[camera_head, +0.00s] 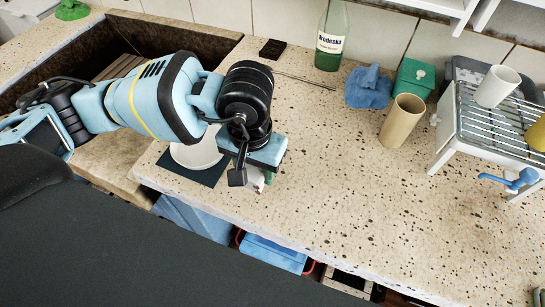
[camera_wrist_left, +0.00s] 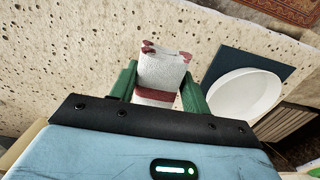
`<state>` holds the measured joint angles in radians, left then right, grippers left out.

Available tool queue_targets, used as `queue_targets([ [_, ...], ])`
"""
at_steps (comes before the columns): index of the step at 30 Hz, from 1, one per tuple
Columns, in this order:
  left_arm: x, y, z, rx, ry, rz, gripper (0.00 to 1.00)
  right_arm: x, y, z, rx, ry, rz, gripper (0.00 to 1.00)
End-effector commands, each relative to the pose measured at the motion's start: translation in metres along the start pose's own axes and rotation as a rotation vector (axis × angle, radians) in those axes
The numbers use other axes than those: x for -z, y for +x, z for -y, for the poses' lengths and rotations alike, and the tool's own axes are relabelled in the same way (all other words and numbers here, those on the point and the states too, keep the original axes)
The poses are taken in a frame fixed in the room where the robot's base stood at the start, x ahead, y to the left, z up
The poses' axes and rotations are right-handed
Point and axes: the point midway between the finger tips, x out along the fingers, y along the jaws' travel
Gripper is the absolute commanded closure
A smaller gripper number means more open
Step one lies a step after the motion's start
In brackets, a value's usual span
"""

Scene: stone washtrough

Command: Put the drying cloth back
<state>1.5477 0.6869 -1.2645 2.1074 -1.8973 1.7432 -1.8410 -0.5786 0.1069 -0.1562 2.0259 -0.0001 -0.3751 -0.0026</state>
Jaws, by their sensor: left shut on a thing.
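The drying cloth (camera_wrist_left: 162,70) is white with dark red bands and shows folded in the left wrist view. The green fingers of my left gripper (camera_wrist_left: 160,92) are shut on it, one on each side. In the head view my left gripper (camera_head: 260,180) is over the speckled counter near its front edge, just right of a white bowl. There only a small part of the cloth (camera_head: 254,181) shows below the wrist. The rest is hidden by the gripper. I cannot tell whether the cloth touches the counter. My right gripper is not in view.
The white bowl (camera_head: 197,151) is on a dark blue mat (camera_head: 206,174). A stone basin (camera_head: 107,52) lies left. A green bottle (camera_head: 331,38), blue cloth (camera_head: 368,90), green box (camera_head: 414,78), tan cup (camera_head: 402,121) and wire rack (camera_head: 490,112) stand back and right. The counter's middle is clear.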

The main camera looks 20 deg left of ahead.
Motion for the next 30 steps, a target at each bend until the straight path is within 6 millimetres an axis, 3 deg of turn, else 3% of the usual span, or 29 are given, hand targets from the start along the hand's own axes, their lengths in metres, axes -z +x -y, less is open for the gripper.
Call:
queue_targets([
  [6, 0.04, 0.003, -0.01, 0.0, -0.001, -0.001, 0.71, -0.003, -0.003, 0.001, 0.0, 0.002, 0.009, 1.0],
  [10, 0.054, 0.005, -0.013, 0.0, -0.001, -0.001, 0.71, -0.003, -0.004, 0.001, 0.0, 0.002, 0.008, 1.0],
  [19, 0.058, 0.008, -0.014, 0.0, 0.0, 0.001, 0.71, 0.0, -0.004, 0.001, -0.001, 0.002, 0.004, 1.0],
  [30, 0.057, 0.041, -0.014, 0.0, 0.0, 0.001, 0.71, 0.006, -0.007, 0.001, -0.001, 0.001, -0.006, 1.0],
])
